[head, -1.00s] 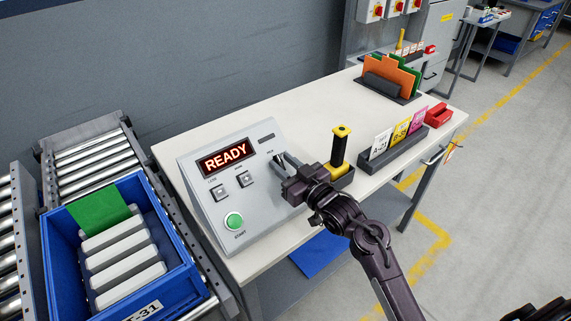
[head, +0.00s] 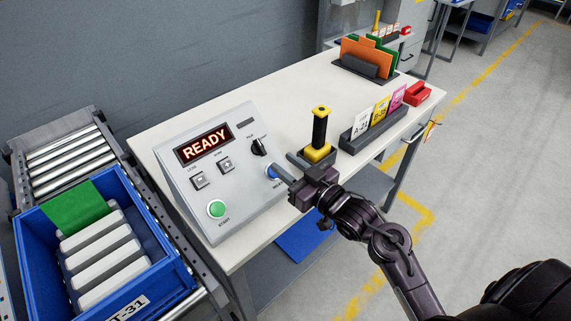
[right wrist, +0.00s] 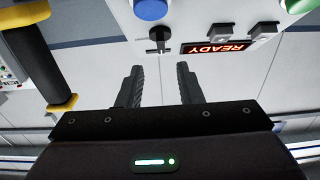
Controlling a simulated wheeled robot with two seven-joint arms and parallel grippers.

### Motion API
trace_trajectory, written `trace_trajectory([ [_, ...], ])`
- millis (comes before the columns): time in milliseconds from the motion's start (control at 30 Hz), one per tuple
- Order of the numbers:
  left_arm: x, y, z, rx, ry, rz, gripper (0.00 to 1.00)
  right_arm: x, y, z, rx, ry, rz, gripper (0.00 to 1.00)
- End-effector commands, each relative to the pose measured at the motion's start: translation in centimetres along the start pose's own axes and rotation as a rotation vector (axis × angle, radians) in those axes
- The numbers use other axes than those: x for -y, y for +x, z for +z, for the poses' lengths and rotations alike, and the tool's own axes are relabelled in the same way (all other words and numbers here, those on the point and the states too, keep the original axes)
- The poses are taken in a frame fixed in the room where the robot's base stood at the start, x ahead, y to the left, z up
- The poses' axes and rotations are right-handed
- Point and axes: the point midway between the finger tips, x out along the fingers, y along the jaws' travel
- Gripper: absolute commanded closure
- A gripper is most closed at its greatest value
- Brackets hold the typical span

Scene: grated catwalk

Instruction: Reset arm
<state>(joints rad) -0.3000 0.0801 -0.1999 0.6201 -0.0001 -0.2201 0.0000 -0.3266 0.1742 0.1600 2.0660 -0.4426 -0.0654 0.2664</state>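The grey sloped control box (head: 240,205) stands on the bench with its red display (head: 204,146) reading READY. It carries a black rotary knob (head: 258,147), a blue button (head: 271,171) and a green START button (head: 216,209). My right gripper (head: 287,166) is off the box's right side, partly covering the blue button's surroundings in the head view. In the right wrist view its two fingers (right wrist: 160,70) are apart with nothing between them. The knob (right wrist: 160,38) and blue button (right wrist: 150,9) show beyond the fingertips. My left gripper is in neither view.
A yellow-and-black upright handle (head: 320,128) stands close behind my right gripper. A card rack (head: 375,130), a red tray (head: 418,94) and a folder holder (head: 362,70) sit along the bench (head: 270,82). A blue crate (head: 154,283) of pale blocks rests on rollers at left.

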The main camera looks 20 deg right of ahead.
Motion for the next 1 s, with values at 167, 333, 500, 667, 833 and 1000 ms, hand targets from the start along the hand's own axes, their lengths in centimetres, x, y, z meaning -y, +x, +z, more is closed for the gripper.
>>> trace_trajectory([
  [167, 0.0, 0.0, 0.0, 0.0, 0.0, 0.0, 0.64, 0.0, 0.0, 0.0, 0.0, 0.0, 0.0, 0.67],
  [333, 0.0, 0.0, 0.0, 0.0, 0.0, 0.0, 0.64, 0.1, -0.1, 0.5, 0.036, -0.004, 0.015, 0.67],
  [500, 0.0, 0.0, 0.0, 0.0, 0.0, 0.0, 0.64, 0.8, -1.4, 3.5, 0.262, -0.023, 0.094, 0.67],
  [667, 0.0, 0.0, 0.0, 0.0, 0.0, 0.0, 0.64, 2.3, -5.3, 7.0, 0.588, -0.021, 0.177, 0.67],
  [833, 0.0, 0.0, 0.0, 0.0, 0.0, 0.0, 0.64, 4.0, -9.8, 9.0, 0.853, 0.009, 0.21, 0.67],
  [1000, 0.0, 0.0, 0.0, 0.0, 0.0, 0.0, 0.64, 5.7, -13.5, 9.8, 1.041, 0.043, 0.21, 0.67],
])
